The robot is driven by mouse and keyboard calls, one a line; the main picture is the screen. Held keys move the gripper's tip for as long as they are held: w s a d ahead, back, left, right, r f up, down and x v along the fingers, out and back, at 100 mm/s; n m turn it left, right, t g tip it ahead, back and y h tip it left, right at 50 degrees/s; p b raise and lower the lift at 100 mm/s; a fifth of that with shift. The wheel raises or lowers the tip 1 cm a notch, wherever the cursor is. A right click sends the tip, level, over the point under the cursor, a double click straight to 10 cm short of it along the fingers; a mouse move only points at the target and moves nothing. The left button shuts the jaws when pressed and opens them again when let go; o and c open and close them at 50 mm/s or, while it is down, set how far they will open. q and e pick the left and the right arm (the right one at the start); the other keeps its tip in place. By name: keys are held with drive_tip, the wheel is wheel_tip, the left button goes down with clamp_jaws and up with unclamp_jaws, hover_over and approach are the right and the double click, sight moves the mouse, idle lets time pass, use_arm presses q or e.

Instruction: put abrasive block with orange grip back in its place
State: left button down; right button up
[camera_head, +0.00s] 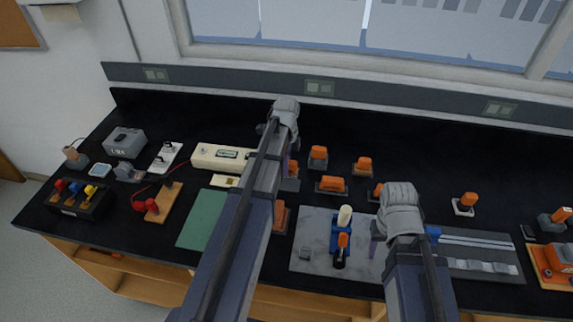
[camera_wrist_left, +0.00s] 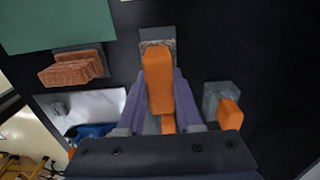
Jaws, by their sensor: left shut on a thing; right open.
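The abrasive block with the orange grip (camera_wrist_left: 158,80) is between the purple fingers of my left gripper (camera_wrist_left: 160,98) in the left wrist view. A rough grey-tan surface shows at its far end. In the head view, my left gripper (camera_head: 287,158) is over the middle of the bench, and the block's orange grip (camera_head: 293,168) shows partly behind my arm. I cannot tell whether the block touches the bench. My right gripper (camera_head: 377,232) is open beside the grey mat; its fingers are mostly hidden by its wrist.
Other orange-gripped blocks (camera_head: 318,155) (camera_head: 362,166) (camera_head: 332,184) stand close by on the black bench. A green mat (camera_head: 203,218) lies left, a grey mat (camera_head: 309,236) with a blue tool in front. Free bench lies right of the blocks.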

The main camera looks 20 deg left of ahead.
use_arm(q)
drive_tip(key=shift+f, duration=0.1)
use_arm(e)
drive_tip(key=shift+f, duration=0.1)
use_arm(q)
drive_tip(key=shift+f+b, duration=2.1)
drive_tip(key=shift+b, duration=0.1)
use_arm(e)
drive_tip(key=shift+f, duration=2.1)
use_arm(q)
drive_tip(key=shift+f, duration=0.15)
use_arm(e)
drive_tip(key=shift+f, duration=0.15)
use_arm(q)
drive_tip(key=shift+f+b, duration=0.35)
drive_tip(key=shift+b, duration=0.2)
use_arm(e)
drive_tip(key=shift+f, duration=0.35)
use_arm(q)
drive_tip(key=shift+r, duration=0.1)
drive_tip(key=shift+r+p, duration=0.15)
drive_tip(key=shift+p, duration=0.15)
use_arm(e)
drive_tip(key=shift+r, duration=0.25)
use_arm(q)
drive_tip(key=shift+f+b, duration=0.5)
drive_tip(key=shift+b, duration=0.05)
use_arm(e)
drive_tip(key=shift+f, duration=0.5)
